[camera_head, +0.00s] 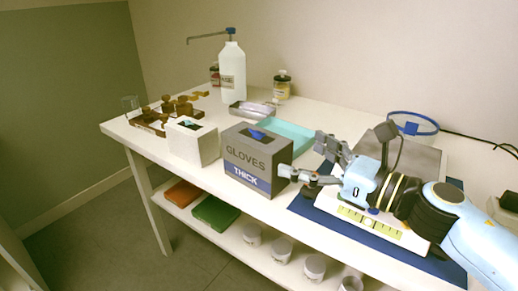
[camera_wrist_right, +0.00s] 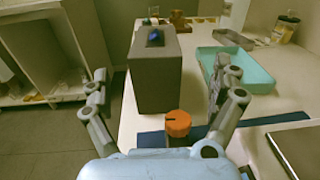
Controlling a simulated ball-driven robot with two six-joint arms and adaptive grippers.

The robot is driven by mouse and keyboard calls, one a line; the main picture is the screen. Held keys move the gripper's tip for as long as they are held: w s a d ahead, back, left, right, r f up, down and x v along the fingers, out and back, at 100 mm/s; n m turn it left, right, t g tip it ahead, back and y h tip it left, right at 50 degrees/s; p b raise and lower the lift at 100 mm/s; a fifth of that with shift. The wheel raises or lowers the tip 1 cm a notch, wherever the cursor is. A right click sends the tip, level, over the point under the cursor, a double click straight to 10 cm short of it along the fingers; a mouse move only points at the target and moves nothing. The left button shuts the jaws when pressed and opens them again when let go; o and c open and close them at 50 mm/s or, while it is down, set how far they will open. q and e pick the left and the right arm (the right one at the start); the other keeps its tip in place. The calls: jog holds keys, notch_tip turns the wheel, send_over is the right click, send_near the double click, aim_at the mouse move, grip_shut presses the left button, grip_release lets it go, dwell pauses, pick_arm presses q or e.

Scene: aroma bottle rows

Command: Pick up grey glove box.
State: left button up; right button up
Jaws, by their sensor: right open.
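The grey glove box (camera_head: 256,158), marked GLOVES and THICK with a blue band, stands upright on the white table. A blue glove shows in its top opening. In the right wrist view the grey box (camera_wrist_right: 154,78) stands ahead, between the lines of my two fingers. My right gripper (camera_head: 304,160) is open just right of the box, its fingers spread towards it. In the wrist view the right gripper (camera_wrist_right: 160,90) has nothing between its fingertips, and a gap shows to the box. My left gripper is not in view.
A teal tray (camera_head: 290,136) lies behind the box. A white box (camera_head: 193,143) stands left of it. An orange knob (camera_wrist_right: 178,123) sits close in front of my right gripper. A blue mat (camera_head: 312,208) and a scale-like device lie at right. A white pump bottle (camera_head: 232,72) stands behind.

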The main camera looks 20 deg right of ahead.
aim_at(264, 139)
jog(key=x, duration=0.4)
jog(key=shift+w+a+r+p, duration=0.15)
jog(key=shift+a+p, duration=0.15)
jog(key=x, duration=0.4)
jog(key=shift+w+a+f, duration=0.15)
jog(key=shift+a+f, duration=0.1)
jog(key=shift+f, duration=0.05)
jog(key=shift+w+a, duration=0.1)
jog(key=shift+w, duration=0.1)
jog(key=shift+c, duration=0.5)
jog(key=c, duration=0.4)
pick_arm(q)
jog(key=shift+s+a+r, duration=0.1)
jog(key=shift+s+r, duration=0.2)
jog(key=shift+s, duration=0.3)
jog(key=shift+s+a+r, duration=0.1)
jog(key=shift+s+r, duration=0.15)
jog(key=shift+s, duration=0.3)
pick_arm(e)
jog(key=c, duration=1)
